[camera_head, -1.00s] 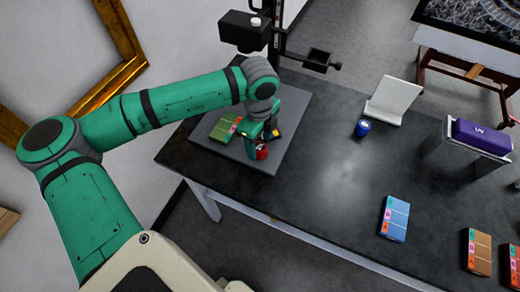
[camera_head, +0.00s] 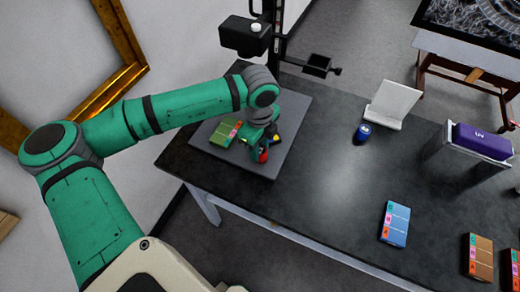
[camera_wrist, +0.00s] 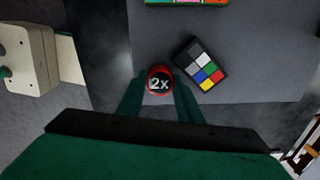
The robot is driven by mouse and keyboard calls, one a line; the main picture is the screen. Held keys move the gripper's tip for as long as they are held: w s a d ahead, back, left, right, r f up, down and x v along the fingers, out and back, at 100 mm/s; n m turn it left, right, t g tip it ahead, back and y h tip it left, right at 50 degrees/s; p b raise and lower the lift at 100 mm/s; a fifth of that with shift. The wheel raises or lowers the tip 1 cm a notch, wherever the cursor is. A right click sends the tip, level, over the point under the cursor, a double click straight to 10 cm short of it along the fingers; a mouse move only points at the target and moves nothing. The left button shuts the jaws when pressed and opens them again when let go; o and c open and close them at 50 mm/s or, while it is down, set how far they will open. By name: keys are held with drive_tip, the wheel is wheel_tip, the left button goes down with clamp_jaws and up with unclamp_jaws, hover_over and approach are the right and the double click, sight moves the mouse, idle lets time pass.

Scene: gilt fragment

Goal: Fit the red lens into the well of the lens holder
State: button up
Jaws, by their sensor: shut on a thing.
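In the head view my gripper (camera_head: 260,146) is low over the grey board, and the red lens (camera_head: 263,156) shows partly behind a finger. I cannot tell if the lens touches the board. A black square bracket (camera_head: 318,65) on the stand's side arm looks like the lens holder; its well cannot be made out.
The grey board (camera_head: 280,150) bears a green-topped colour box (camera_head: 224,133) and a small colour checker (camera_wrist: 201,64) beside the lens. A black camera (camera_head: 245,36) hangs on the stand post. A blue cylinder (camera_head: 362,132) and white easel (camera_head: 393,104) stand right; the middle table is clear.

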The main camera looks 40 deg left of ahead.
drive_tip(key=shift+r, duration=0.4)
drive_tip(key=s+r, duration=1.1)
drive_tip(key=s, duration=0.3)
drive_tip(key=shift+a+r, duration=0.35)
drive_tip(key=shift+r, duration=0.05)
